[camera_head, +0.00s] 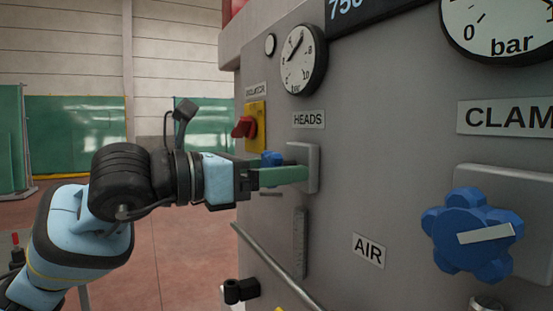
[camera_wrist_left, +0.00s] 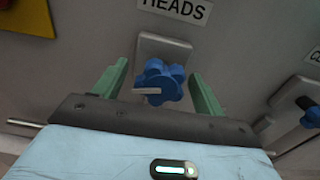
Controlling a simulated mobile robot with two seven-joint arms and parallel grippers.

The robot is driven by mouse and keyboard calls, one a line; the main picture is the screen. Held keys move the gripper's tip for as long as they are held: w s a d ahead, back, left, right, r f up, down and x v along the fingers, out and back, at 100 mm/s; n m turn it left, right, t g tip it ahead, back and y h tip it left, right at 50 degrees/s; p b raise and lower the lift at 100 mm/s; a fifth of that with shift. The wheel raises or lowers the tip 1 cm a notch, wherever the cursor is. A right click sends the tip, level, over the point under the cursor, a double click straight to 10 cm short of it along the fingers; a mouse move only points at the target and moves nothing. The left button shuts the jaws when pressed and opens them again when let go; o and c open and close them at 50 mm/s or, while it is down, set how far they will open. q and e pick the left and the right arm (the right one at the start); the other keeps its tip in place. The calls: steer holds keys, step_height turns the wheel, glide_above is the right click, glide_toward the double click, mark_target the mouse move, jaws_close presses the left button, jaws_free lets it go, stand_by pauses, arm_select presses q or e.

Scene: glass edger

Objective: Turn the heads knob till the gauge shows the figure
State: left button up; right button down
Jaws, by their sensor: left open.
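The heads knob is a blue lobed knob with a pale pointer, on a grey plate under the HEADS label (camera_head: 308,119). In the left wrist view the knob (camera_wrist_left: 160,82) sits between the two green fingers of my left gripper (camera_wrist_left: 158,85), with a gap on each side. In the head view my left gripper (camera_head: 283,172) reaches the plate and hides most of the knob (camera_head: 272,158). The gauge (camera_head: 302,60) above the label has a white face and a dark needle pointing to the upper right. My right gripper is not in view.
A red and yellow isolator switch (camera_head: 246,126) is to the left of the HEADS label, close above my left wrist. A large blue clamp knob (camera_head: 472,234) is at the right. A rail (camera_head: 275,268) runs below my left gripper.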

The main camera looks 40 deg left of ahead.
arm_select(q)
steer(key=shift+w+d, duration=0.25)
steer(key=shift+w, duration=0.2)
steer(key=c, duration=1)
